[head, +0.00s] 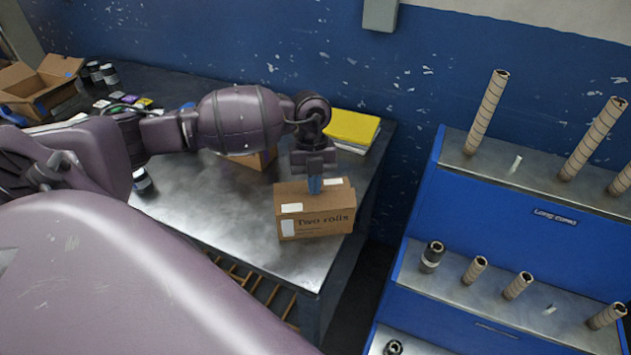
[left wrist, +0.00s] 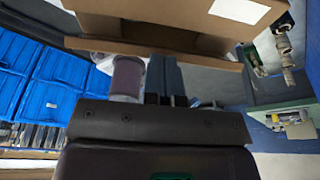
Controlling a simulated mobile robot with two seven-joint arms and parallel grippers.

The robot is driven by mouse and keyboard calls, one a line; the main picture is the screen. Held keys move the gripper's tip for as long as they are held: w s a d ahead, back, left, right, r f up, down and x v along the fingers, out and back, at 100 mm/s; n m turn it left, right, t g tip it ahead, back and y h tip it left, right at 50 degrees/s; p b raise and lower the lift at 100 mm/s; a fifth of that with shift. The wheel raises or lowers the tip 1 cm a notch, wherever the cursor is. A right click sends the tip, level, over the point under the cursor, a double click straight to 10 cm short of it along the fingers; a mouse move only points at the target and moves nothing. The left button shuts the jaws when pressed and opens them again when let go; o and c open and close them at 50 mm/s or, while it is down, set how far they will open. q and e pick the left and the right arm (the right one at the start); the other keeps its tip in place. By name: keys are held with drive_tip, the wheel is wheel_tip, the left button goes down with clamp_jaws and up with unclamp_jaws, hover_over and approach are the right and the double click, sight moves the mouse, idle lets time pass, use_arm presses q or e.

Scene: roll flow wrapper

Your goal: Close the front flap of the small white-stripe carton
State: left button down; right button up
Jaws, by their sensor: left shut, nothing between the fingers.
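A small brown carton (head: 322,224) marked "Two rolls", with white patches on its front and top, stands near the table's right front corner. Its top looks mostly closed. My left gripper (head: 315,187) points down at the carton's top, fingers together and empty. In the left wrist view the shut fingers (left wrist: 165,78) are at a cardboard edge or flap (left wrist: 215,62) below the carton body (left wrist: 165,12). I cannot tell whether they touch it. A second brown carton (head: 262,160) is partly hidden behind my left arm. My right gripper is not in view.
The metal table (head: 225,225) is bare left of the carton. A yellow-topped stack (head: 352,127) lies behind it. An open carton (head: 35,90) and dark rolls (head: 109,75) are at the back left. A blue rack (head: 480,210) with upright cores stands right.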

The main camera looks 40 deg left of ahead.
use_arm(q)
drive_tip(key=shift+w+a+f+g+h, duration=0.3)
drive_tip(key=shift+a+f+g+h, duration=0.05)
drive_tip(key=shift+g+h, duration=0.35)
drive_tip(key=shift+w+a+f+h, duration=0.2)
drive_tip(key=shift+f+h, duration=0.05)
drive_tip(key=shift+h, duration=0.05)
drive_tip(key=shift+w+a+f, duration=0.1)
idle(0.3)
idle(0.9)
idle(0.4)
